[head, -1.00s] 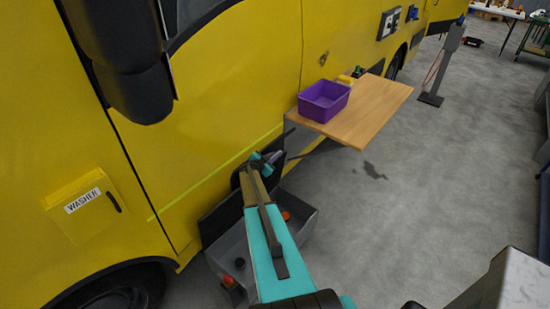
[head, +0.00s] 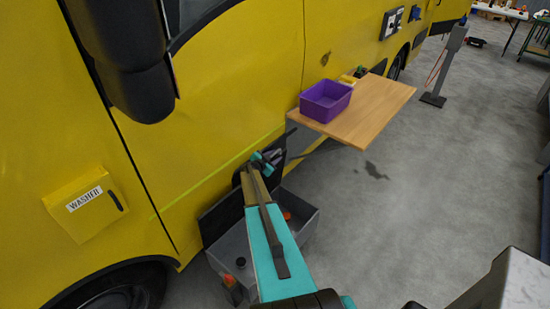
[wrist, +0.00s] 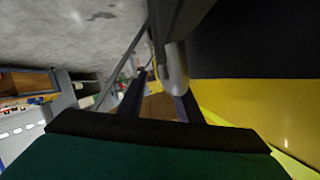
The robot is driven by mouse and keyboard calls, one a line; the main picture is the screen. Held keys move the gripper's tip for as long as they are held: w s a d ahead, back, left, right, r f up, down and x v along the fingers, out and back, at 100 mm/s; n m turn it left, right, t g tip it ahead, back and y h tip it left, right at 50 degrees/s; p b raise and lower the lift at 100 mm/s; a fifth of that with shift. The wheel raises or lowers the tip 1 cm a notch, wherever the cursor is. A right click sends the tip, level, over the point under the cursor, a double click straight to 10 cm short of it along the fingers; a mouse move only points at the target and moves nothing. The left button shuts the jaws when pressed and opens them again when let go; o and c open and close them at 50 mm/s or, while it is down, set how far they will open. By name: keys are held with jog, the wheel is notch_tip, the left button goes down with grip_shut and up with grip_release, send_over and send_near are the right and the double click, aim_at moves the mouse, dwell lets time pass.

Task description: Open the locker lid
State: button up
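The locker (head: 235,262) is a grey box low against the yellow vehicle. Its inside shows from above, with an orange thing and a small dark knob in it. A dark panel, seemingly its lid (head: 222,214), stands raised at the back against the vehicle, partly hidden by my arm. My gripper (head: 260,160) is at this panel's upper edge. In the wrist view my gripper's two dark fingers (wrist: 158,95) are apart. A rounded grey bar, seemingly a handle (wrist: 174,68), comes down between them, nearer the right finger. I cannot tell whether it touches them.
A wooden shelf (head: 365,108) juts from the vehicle beyond my gripper, carrying a purple bin (head: 325,102) and a small yellow thing. A yellow washer box (head: 85,205) is on the vehicle at left. A grey post (head: 443,70) stands farther back. The floor (head: 400,210) at right is clear.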

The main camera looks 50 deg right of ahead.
jog(key=b+v, duration=0.4)
jog(key=v, duration=0.9)
jog(key=shift+a, duration=0.3)
jog(key=shift+r, duration=0.1)
dwell(0.4)
